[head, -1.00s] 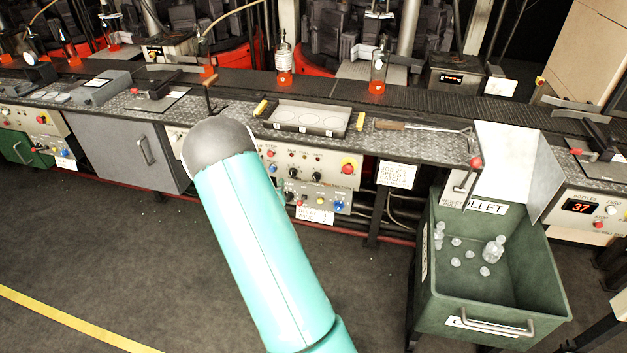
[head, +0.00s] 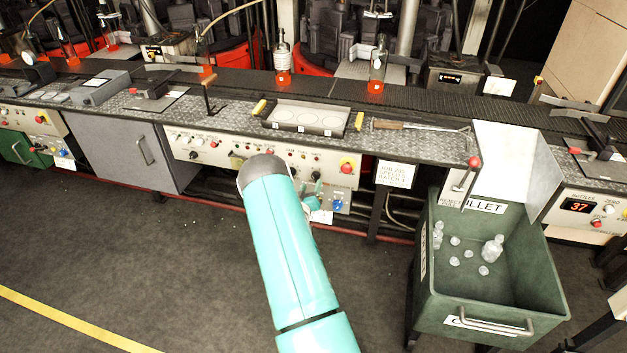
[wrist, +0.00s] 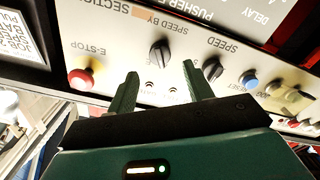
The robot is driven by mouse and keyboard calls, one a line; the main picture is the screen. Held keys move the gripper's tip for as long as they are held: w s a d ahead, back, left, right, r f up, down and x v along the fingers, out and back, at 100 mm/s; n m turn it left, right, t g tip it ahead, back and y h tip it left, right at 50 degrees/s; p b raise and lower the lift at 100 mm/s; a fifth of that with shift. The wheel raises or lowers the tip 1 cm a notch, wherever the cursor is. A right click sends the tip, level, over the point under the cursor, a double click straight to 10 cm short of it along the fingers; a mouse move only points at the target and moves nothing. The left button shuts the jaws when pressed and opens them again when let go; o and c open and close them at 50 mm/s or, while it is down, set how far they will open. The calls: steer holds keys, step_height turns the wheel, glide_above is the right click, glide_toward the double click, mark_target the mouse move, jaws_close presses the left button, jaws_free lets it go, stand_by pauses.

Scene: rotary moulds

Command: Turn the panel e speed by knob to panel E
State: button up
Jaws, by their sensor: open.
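The "SPEED BY" knob (wrist: 160,52) is a black rotary knob on the cream control panel (wrist: 120,58), with a light pointer mark. In the wrist view my open gripper (wrist: 161,80) faces the panel, with one finger on each side just below the knob in the picture. The fingers do not visibly touch it, and nothing is between them. In the head view my gripper (head: 319,186) is at the right part of the panel, partly behind my arm, and the knob is hard to make out there.
A second black knob, "SPEED" (wrist: 212,68), is close beside the right finger. The red E-STOP button (wrist: 82,77) is left of the fingers; it also shows in the head view (head: 346,168). A blue button (wrist: 249,81) is further right. A green cullet bin (head: 440,300) stands right.

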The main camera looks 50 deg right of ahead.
mark_target(314, 178)
steer(key=x, duration=0.5)
steer(key=shift+w, duration=0.1)
steer(key=shift+c, duration=0.4)
steer(key=c, duration=0.9)
steer(key=shift+o, duration=0.2)
